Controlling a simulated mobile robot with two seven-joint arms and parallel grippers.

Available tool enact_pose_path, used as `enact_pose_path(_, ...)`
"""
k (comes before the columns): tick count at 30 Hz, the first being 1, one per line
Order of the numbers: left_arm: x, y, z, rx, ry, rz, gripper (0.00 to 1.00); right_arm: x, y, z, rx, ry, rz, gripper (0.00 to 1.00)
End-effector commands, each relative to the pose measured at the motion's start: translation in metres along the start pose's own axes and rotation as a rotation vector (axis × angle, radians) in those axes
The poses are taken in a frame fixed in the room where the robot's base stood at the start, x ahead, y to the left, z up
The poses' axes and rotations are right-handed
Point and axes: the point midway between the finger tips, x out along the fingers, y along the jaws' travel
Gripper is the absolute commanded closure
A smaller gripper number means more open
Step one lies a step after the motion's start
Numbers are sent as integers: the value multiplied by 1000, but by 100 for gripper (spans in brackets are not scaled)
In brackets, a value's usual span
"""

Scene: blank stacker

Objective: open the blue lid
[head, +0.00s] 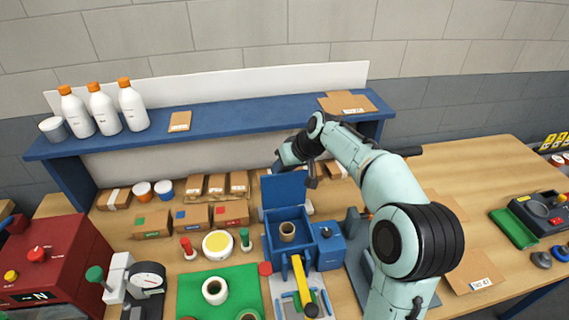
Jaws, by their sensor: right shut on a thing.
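The blue lid (284,189) stands raised and roughly upright at the back of a small blue box (290,262) on the wooden table. The box is open from above, and a small tan ring-shaped piece (287,230) shows inside it. My right gripper (279,169) is at the lid's top edge, shut on the lid. Its fingertips are small and partly hidden at this distance. My left gripper is not in view.
A yellow handle (302,284) stands in front of the box. A green mat (205,287) with a white roll lies to the left. A blue shelf (225,122) with white bottles runs behind. Small cartons (192,217) sit left of the lid, and a red machine (62,262) stands far left.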

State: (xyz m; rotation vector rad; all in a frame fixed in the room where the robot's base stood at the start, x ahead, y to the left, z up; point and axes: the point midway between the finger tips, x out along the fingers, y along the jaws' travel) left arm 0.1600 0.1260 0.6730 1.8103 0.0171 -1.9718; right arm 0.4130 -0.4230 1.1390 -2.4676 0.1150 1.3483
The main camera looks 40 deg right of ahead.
Motion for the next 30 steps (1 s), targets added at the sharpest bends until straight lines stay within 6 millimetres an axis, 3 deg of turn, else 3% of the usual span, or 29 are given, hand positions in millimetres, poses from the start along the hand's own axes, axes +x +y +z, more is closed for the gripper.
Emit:
enact_pose_path(1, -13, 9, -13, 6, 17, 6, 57, -2, 7, -10, 12, -15, 14, 100)
enact_pose_path(5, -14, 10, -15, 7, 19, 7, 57, 4, 11, -9, 30, -63, 8, 96)
enact_pose_path(9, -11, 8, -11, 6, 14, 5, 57, 6, 10, -5, 29, -66, 4, 50)
enact_pose_path(10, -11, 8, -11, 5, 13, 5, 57, 6, 10, -5, 29, -67, 3, 49)
enact_pose_path(23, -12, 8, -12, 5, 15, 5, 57, 3, 7, -6, 27, -66, -2, 49)
enact_pose_path(30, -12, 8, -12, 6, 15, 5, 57, -35, 7, -10, 26, -61, -1, 49)
